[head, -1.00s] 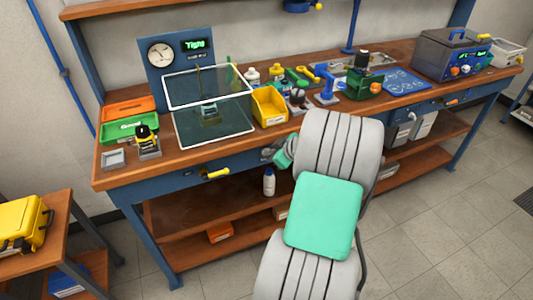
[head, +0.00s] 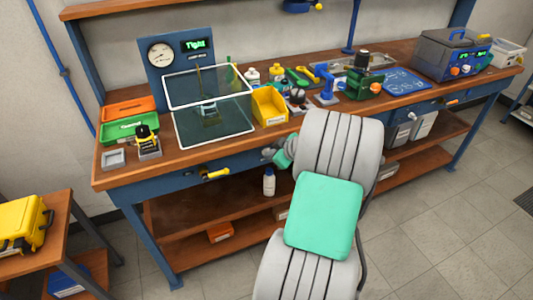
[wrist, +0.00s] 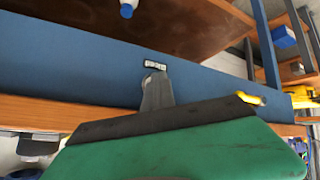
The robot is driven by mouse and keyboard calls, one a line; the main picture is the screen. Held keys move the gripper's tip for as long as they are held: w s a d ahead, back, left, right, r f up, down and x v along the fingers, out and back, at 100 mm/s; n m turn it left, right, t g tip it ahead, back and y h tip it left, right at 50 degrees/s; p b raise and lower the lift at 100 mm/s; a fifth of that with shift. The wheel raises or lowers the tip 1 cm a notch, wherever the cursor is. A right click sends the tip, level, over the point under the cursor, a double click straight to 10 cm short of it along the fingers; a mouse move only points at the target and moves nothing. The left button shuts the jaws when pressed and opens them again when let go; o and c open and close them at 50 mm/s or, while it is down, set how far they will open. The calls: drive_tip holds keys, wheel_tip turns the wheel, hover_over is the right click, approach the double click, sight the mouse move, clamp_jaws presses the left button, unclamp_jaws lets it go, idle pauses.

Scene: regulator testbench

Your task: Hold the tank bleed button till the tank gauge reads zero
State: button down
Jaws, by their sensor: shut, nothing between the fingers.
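A round white gauge (head: 160,54) with a dark needle is on the blue panel at the back left of the bench; its reading is too small to make out. A green-lit display (head: 195,45) beside it reads "Tight". I cannot pick out a tank bleed button or name the tank gauge with certainty. My gripper (head: 267,153) is shut and empty at the bench's blue front rail, below the yellow bin.
A clear framed guard (head: 212,128) stands before the gauge panel. A yellow bin (head: 270,106), a green vise-like fixture (head: 363,86) and a grey unit with a display (head: 452,58) are farther right. A yellow handle (head: 216,173) sticks out from the bench front. The floor at right is clear.

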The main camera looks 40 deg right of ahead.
idle(0.4)
drive_tip(key=shift+s+a, duration=0.25)
drive_tip(key=shift+s, duration=0.6)
drive_tip(key=s, duration=0.1)
drive_tip(key=s+a, duration=0.1)
drive_tip(key=s, duration=0.3)
drive_tip(key=shift+a, duration=0.25)
